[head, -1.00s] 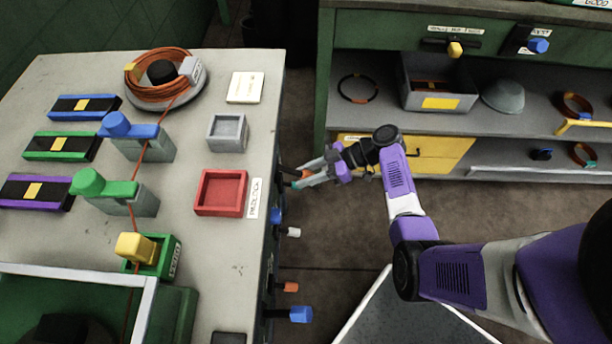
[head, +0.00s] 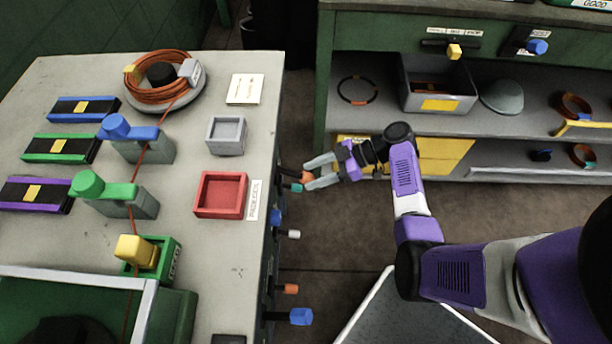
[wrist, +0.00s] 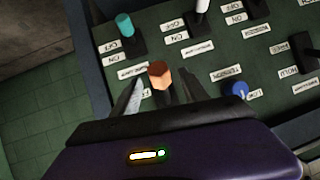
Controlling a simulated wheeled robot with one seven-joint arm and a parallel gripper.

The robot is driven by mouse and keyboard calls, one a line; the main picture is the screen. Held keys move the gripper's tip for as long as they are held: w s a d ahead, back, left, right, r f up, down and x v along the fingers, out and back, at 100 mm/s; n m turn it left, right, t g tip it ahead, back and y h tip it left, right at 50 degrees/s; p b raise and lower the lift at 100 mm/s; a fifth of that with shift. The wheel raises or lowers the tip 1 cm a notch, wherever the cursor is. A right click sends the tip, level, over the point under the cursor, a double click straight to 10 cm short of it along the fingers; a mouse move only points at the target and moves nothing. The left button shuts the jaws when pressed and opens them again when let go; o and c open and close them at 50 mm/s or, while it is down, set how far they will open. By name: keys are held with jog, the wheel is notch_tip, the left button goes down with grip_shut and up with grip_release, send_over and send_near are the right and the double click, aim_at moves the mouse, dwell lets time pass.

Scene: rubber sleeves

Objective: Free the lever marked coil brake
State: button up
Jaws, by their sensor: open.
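The lever panel is on the side of the workbench. In the wrist view an orange lever knob (wrist: 158,72) stands between the spread fingers of my gripper (wrist: 162,92), apart from a clear grip. A teal-knobbed lever (wrist: 124,25) is beyond it, a white one (wrist: 202,8) at the top and a blue one (wrist: 238,90) to the right. The name labels are too blurred to tell which reads coil brake. In the head view my open gripper (head: 310,174) is at the bench side, around the orange knob (head: 307,177), with the teal knob (head: 295,188) just beside it.
More levers line the bench side, including a lower blue one (head: 301,316). On the bench top are a cable coil (head: 165,93), a red tray (head: 221,211) and a grey tray (head: 226,149). A shelf unit (head: 520,125) stands behind my arm. Floor between is open.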

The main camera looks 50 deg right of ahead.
jog(key=shift+v, duration=2.35)
